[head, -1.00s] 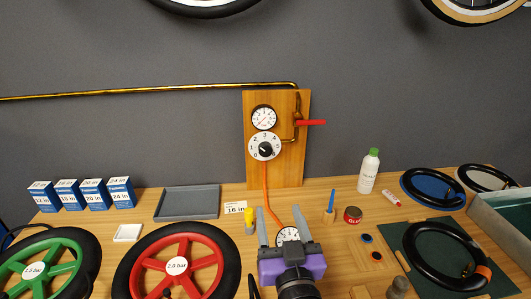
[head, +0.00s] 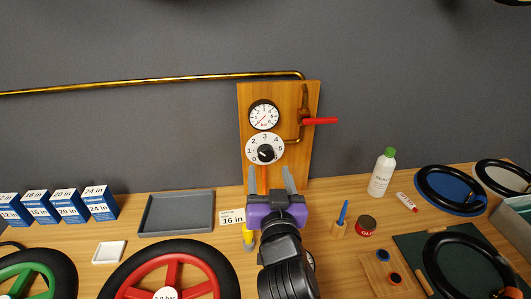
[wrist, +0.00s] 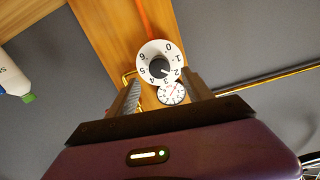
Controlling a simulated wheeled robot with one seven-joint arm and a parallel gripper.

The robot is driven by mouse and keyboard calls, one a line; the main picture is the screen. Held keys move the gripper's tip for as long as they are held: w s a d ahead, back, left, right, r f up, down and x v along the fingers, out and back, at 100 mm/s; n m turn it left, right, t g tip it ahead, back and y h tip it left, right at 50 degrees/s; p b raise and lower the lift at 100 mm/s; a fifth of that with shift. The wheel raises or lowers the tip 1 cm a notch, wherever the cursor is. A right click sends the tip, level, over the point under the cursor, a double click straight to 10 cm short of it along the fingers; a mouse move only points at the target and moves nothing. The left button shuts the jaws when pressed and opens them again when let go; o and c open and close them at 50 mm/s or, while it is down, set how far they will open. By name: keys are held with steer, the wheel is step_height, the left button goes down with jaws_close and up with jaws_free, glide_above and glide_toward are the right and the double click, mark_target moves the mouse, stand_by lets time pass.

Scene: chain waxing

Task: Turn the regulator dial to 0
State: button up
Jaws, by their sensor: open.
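The regulator dial (head: 265,150) is a white numbered disc with a black knob, on a wooden wall board below a round pressure gauge (head: 264,115). Its 0 is at the lower left; the knob's exact setting is too small to read surely. My gripper (head: 270,172), purple with grey fingers, is open and empty just below the dial in the head view. In the wrist view the dial (wrist: 160,63) appears upside down, ahead of the gap between the fingers (wrist: 164,90). No contact between fingers and knob is visible.
A red valve lever (head: 320,120) sticks out right of the board, beside a brass pipe (head: 180,80). The bench below holds a grey tray (head: 178,213), a white bottle (head: 383,172), a glue pot (head: 366,225) and wheels. The wall around the board is otherwise clear.

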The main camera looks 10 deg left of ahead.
mark_target(266, 156)
steer(key=p+x, duration=0.1)
steer(key=x, duration=0.5)
steer(key=shift+w+a, duration=0.1)
steer(key=shift+w, duration=0.25)
jaws_close()
